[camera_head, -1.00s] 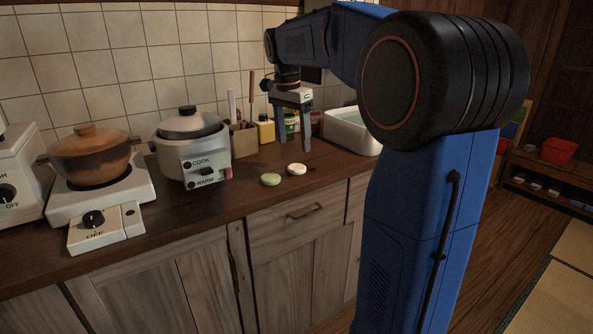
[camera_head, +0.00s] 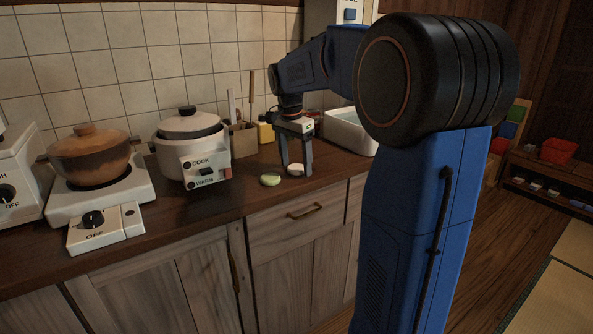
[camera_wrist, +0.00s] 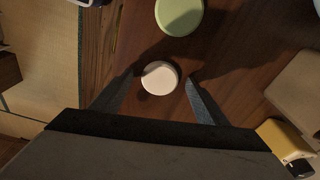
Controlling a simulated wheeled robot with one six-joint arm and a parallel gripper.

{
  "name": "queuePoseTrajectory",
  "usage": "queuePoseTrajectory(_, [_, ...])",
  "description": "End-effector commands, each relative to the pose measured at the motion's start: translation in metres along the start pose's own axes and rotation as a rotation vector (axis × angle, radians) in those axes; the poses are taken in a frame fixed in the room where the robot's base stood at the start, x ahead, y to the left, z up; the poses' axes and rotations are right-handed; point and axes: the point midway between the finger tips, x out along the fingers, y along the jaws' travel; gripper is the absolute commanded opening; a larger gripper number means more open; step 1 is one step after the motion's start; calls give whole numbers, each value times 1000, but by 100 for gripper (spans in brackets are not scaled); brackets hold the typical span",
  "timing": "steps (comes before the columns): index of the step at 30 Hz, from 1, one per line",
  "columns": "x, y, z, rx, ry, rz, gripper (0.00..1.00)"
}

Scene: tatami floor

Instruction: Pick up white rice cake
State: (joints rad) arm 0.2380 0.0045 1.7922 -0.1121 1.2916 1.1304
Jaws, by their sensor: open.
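The white rice cake (camera_head: 296,169) is a small pale disc lying on the wooden counter. In the wrist view the white rice cake (camera_wrist: 159,78) lies between and slightly beyond my two fingertips. My gripper (camera_head: 296,170) points down over it, its fingers apart and empty. In the wrist view my gripper (camera_wrist: 160,80) shows one finger on each side of the cake, with a gap on both sides. A green rice cake (camera_head: 270,179) lies just left of the white one; it also shows in the wrist view (camera_wrist: 180,15).
A rice cooker (camera_head: 190,140) stands left of the cakes, and a clay pot (camera_head: 90,158) sits on a stove farther left. A utensil box (camera_head: 243,141), a yellow container (camera_head: 265,132) and a white basin (camera_head: 348,132) stand behind. The counter's front edge is close to the cakes.

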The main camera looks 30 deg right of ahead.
Motion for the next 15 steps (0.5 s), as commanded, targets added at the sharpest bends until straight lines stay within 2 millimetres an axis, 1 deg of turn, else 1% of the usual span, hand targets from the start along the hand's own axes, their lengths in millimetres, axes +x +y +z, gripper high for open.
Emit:
queuePoseTrajectory(1, [0, 0, 0, 0, 0, 0, 68])
queuePoseTrajectory(2, [0, 0, 0, 0, 0, 0, 66])
queuePoseTrajectory(3, [0, 0, 0, 0, 0, 0, 56])
queuePoseTrajectory(5, [0, 0, 0, 0, 0, 0, 42])
queuePoseTrajectory(6, [0, 0, 0, 0, 0, 0, 32])
queuePoseTrajectory(7, [0, 0, 0, 0, 0, 0, 25])
queuePoseTrajectory(8, [0, 0, 0, 0, 0, 0, 24])
queuePoseTrajectory(15, [-1, 0, 0, 0, 0, 0, 24])
